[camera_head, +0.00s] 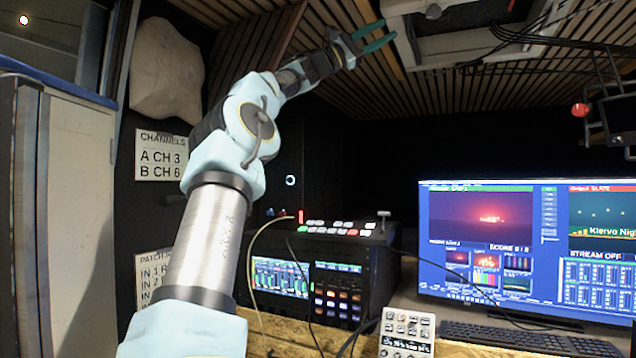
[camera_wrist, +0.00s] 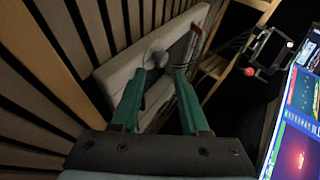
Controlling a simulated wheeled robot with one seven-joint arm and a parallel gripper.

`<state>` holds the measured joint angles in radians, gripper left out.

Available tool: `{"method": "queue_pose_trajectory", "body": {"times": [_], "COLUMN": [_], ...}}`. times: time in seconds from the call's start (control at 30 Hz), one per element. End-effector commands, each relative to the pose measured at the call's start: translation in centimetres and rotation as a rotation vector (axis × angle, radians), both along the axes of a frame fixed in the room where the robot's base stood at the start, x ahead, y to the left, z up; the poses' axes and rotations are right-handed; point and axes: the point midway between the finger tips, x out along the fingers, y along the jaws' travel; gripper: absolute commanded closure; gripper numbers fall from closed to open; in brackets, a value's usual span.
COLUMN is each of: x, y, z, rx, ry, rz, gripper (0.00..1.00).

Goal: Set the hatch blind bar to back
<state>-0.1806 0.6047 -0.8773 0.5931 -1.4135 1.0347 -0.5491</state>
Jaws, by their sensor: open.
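The ceiling hatch shows at the top of the head view as a pale frame (camera_head: 405,42) around a darker panel. It also shows in the wrist view as a pale frame (camera_wrist: 112,72) set in the slatted ceiling. A small rounded grey piece (camera_wrist: 157,58) lies at the hatch, seen between my fingertips; I cannot tell whether it is part of the blind bar. My gripper (camera_head: 389,30), with teal fingers, is raised to the hatch's left side. In the wrist view my gripper (camera_wrist: 160,73) is open, with no object clearly held. The bar's position is unclear.
Black cables (camera_head: 535,38) run along the ceiling right of the hatch. A monitor arm with a red ball (camera_head: 580,110) hangs at the right. Below are a switcher console (camera_head: 335,232), a large screen (camera_head: 480,285) and a keyboard (camera_head: 520,338). A fridge-like cabinet (camera_head: 75,200) stands left.

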Motion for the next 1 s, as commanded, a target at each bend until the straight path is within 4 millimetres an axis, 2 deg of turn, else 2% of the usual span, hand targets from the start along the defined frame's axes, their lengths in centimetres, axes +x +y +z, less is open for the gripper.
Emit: {"method": "queue_pose_trajectory", "body": {"times": [0.07, 0.37, 0.57, 0.67, 0.77, 0.87, 0.97, 1.0], "x": [0.0, 0.9, 1.8, 2.3, 2.8, 3.2, 3.5, 3.5], "y": [-0.1, -3.3, -6.2, -7.8, -9.3, -10.7, -11.3, -11.1], "z": [-0.1, -3.5, -7.5, -10.5, -14.2, -19.6, -26.6, -29.6], "rx": [0.002, 0.113, 0.229, 0.311, 0.414, 0.552, 0.734, 0.811], "ry": [0.0, 0.014, 0.025, 0.03, 0.03, 0.028, 0.015, 0.007], "rz": [0.0, 0.043, 0.085, 0.115, 0.151, 0.193, 0.245, 0.263], "gripper": [0.55, 0.55, 0.55, 0.55, 0.55, 0.55, 0.55, 0.55]}}
